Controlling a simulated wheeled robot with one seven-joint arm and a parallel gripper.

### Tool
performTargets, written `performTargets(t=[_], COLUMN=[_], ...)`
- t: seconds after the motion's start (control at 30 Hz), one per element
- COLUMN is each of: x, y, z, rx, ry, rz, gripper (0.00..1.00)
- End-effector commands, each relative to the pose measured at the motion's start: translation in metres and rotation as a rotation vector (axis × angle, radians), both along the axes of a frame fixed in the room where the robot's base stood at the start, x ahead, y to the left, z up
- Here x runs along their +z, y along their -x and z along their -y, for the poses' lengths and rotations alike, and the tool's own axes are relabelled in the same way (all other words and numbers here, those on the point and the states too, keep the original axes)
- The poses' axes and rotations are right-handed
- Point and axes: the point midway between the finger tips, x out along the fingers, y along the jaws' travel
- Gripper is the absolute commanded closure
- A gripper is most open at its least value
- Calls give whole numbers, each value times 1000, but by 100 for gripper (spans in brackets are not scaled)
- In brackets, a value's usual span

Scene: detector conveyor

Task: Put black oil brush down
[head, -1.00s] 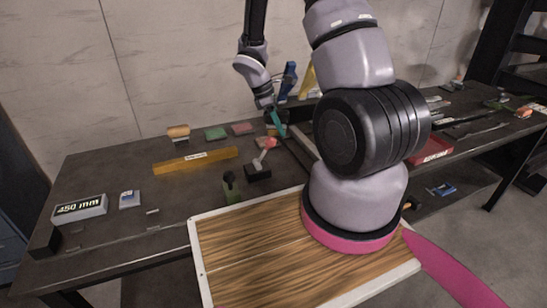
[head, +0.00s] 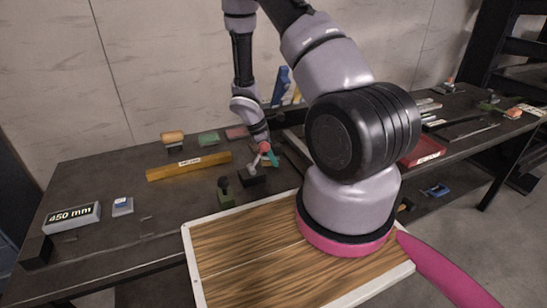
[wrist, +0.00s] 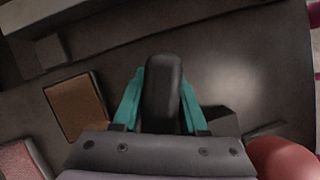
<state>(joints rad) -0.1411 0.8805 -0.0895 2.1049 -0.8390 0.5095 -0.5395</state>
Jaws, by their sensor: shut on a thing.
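The black oil brush (wrist: 162,88) shows in the wrist view as a dark, rounded, elongated shape between the two teal fingers. My gripper (wrist: 160,100) is shut on it, a finger on each side.
A yellow bar (head: 188,166) lies to the left. Behind it are an orange-topped block (head: 173,138), a green block (head: 208,138) and a pink block (head: 237,132).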

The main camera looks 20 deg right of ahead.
Motion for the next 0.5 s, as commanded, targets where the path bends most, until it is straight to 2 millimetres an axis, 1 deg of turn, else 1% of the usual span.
performTargets(t=[0.17,0.2,0.27,0.3,0.5], x=[-2,-3,-3,-3,-2], y=[0,0,0,0,0], z=[0,0,0,0,0], rx=[0,0,0,0,0], ry=[0,0,0,0,0], rz=[-1,0,0,0,-1], gripper=[100,54,31,28,28])
